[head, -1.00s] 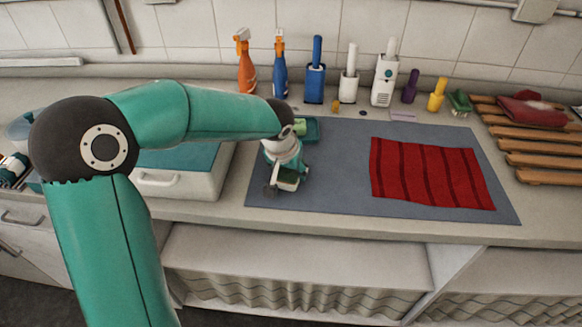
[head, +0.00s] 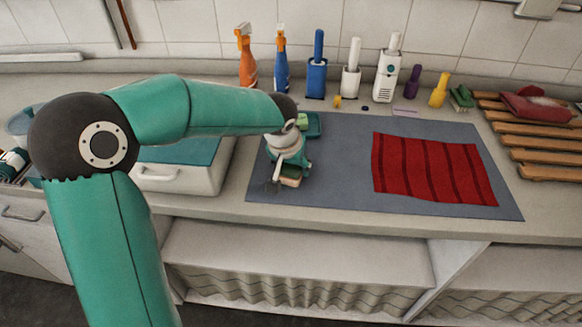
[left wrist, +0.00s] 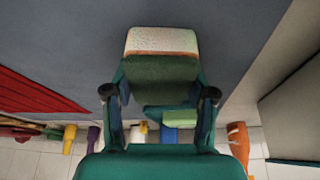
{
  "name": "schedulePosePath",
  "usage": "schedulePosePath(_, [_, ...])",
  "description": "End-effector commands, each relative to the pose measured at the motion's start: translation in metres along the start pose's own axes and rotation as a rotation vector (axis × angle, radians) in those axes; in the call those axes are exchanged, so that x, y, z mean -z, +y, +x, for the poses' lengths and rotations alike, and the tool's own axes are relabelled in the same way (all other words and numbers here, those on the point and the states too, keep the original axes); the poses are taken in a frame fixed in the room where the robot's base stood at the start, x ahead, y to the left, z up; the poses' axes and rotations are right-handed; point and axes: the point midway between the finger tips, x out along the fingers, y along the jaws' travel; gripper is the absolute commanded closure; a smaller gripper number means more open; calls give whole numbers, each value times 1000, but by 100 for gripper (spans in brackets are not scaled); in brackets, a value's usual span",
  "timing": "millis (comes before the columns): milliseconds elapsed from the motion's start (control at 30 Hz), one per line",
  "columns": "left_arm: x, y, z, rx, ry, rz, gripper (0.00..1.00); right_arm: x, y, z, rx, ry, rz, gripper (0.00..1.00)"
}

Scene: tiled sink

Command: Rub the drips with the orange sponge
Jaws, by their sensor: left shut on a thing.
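My left gripper (head: 289,175) points down over the left front part of the grey mat and is shut on a sponge. The sponge (head: 291,182) shows a tan-orange edge in the head view, low at the mat; whether it touches is unclear. In the left wrist view the sponge (left wrist: 162,41) has a pale, orange-edged end and a green face, between the fingers of my left gripper (left wrist: 160,90). A faint grey mark (head: 270,187) lies left of the sponge; I cannot tell whether it is drips. My right gripper is not in view.
The grey mat (head: 345,190) carries a red striped cloth (head: 430,168) on the right. A teal tray (head: 314,125) with a green block stands behind the gripper. Spray bottles (head: 247,62) and brushes line the wall. A wooden rack (head: 540,140) is at right.

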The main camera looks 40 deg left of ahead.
Motion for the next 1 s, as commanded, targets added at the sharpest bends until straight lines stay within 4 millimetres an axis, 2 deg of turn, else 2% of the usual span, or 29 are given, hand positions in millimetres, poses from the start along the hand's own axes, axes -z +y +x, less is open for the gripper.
schedulePosePath(100, [-1, 14, 0, -7, 2, 5, 88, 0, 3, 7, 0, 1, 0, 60])
schedulePosePath(267, [-4, 25, 1, -5, 0, 5, 88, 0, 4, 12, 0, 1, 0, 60])
schedulePosePath(300, [2, 25, -10, -6, 2, 4, 88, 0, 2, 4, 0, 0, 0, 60])
schedulePosePath(367, [6, 24, -22, -8, 5, 1, 88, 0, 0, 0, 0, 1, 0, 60])
schedulePosePath(1000, [25, 18, -74, -3, 1, -8, 88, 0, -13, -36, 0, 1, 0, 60])
